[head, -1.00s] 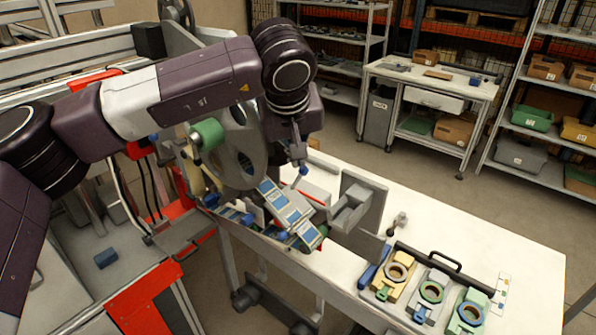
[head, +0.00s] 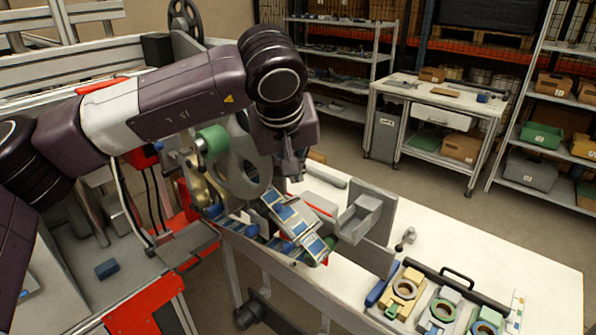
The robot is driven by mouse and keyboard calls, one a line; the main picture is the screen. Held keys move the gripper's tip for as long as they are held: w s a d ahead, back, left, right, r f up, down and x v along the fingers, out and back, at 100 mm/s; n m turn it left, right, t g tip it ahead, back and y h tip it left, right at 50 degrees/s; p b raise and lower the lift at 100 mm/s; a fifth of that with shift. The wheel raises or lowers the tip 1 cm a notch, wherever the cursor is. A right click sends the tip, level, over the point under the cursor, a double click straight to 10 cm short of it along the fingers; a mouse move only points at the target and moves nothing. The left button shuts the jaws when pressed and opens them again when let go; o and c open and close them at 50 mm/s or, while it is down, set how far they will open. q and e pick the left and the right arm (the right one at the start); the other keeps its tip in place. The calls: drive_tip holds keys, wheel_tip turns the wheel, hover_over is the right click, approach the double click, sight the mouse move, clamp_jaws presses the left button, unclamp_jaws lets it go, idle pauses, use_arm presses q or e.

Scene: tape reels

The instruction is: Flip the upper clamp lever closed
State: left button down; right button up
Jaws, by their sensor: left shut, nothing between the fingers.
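My left gripper (head: 291,174) hangs fingers down, shut and empty, just right of the grey reel (head: 253,178). A strip of tape with blue and pale pockets (head: 292,218) runs below the fingers over the bench's near edge. The upper clamp lever cannot be made out; my left gripper and arm cover part of that area. A blue knob (head: 215,210) shows at the reel's lower left. Whether the fingers touch anything is not clear. My right gripper does not show.
A green hub (head: 213,141) sits left of the reel. A grey bracket (head: 360,217) stands right of the tape on the white bench (head: 440,235). A rack with a black handle (head: 457,278) holds several coloured fixtures at the front right.

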use_arm(q)
drive_tip(key=shift+s+a, duration=0.15)
drive_tip(key=shift+s, duration=0.1)
drive_tip(key=v, duration=1.2)
